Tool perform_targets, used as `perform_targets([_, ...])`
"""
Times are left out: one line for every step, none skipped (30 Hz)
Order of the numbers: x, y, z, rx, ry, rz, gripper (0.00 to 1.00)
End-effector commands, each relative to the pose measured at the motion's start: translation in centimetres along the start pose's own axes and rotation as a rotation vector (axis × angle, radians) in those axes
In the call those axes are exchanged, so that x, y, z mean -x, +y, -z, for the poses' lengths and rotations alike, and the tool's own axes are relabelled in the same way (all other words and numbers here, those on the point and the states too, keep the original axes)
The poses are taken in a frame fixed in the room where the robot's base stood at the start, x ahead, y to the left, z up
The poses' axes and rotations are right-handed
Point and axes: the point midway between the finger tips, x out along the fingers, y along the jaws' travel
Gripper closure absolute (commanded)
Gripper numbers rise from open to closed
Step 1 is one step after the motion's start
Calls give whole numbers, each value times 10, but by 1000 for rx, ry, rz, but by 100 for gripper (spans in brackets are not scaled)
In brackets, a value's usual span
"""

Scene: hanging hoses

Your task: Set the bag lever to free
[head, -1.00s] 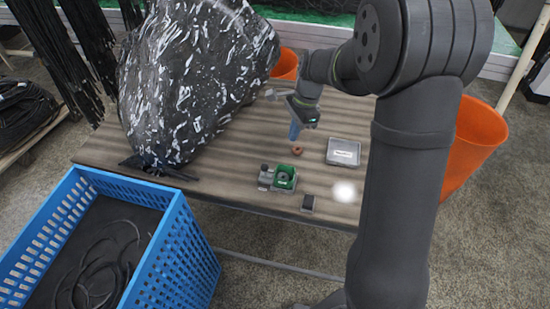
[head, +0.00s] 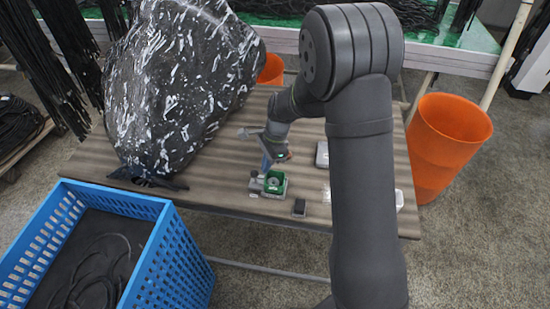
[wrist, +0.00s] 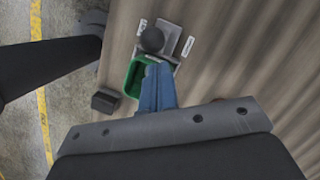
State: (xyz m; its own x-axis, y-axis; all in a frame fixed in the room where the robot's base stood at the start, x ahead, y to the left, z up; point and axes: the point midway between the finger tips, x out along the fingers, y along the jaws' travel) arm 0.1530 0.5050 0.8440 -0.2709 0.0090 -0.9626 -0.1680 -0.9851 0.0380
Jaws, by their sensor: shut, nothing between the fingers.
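A small grey fixture (head: 256,190) with a dark round lever knob (head: 254,175) and a green cup (head: 274,184) sits near the table's front edge. In the wrist view the knob (wrist: 152,39) stands on the grey plate between two white labels (wrist: 188,46), whose text I cannot read. My gripper (head: 266,163) is above the fixture, its blue fingers shut and empty. In the wrist view the fingers (wrist: 157,72) point toward the knob and cover part of the green cup (wrist: 134,78). A small gap seems to separate the fingertips from the knob; contact cannot be told.
A large black bag with white flecks (head: 175,85) stands left of the fixture. A small dark block (head: 299,207) lies to its right, and a grey box (head: 322,154) lies behind, partly hidden by my arm. A blue crate (head: 150,265) stands front left, an orange bin (head: 445,145) right.

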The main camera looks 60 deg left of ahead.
Motion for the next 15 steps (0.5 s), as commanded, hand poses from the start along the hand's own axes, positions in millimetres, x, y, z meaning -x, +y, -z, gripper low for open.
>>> perform_targets([0,0,-3,1,0,0,100])
perform_targets([-1,0,-4,1,0,1,100])
perform_targets([-1,0,-5,1,0,1,100])
perform_targets([-1,0,-5,0,0,1,100])
perform_targets([-1,0,-5,0,0,1,100])
perform_targets([-1,0,-5,0,0,1,100])
perform_targets([-1,0,-5,0,0,1,100])
perform_targets([-1,0,-5,0,0,1,100])
perform_targets([-1,0,-5,0,0,1,100])
perform_targets([-1,0,-5,0,0,0,100])
perform_targets([-1,0,-5,0,0,0,100])
perform_targets([-1,0,-5,0,0,0,100])
perform_targets([-1,0,-5,1,1,1,100])
perform_targets([-1,0,-6,1,3,3,100])
perform_targets([-1,1,-6,3,7,9,100])
